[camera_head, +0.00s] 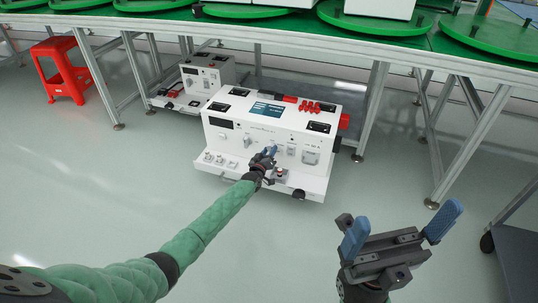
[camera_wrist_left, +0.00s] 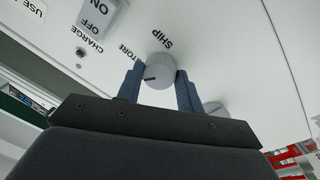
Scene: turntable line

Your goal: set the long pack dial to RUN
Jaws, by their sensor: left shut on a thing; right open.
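The long white pack (camera_head: 235,138) stands low on the floor at the front edge of the line. My left gripper (camera_head: 268,157) reaches its front panel. In the left wrist view its two blue fingers are shut on a grey round dial (camera_wrist_left: 160,68), one on each side. A dark mark on the dial points left in that view. The labels SHIP and STORE (camera_wrist_left: 130,52) show beside the dial; the RUN label is not visible. In the head view the gripper hides the dial. My right gripper (camera_head: 399,228) is open and empty, away from the pack.
A smaller pack (camera_head: 206,76) stands behind to the left, and a red stool (camera_head: 60,72) further left. The turntable line's metal legs (camera_head: 372,107) rise around the packs. An ON/OFF switch (camera_wrist_left: 102,14) is near the dial. The floor in front is clear.

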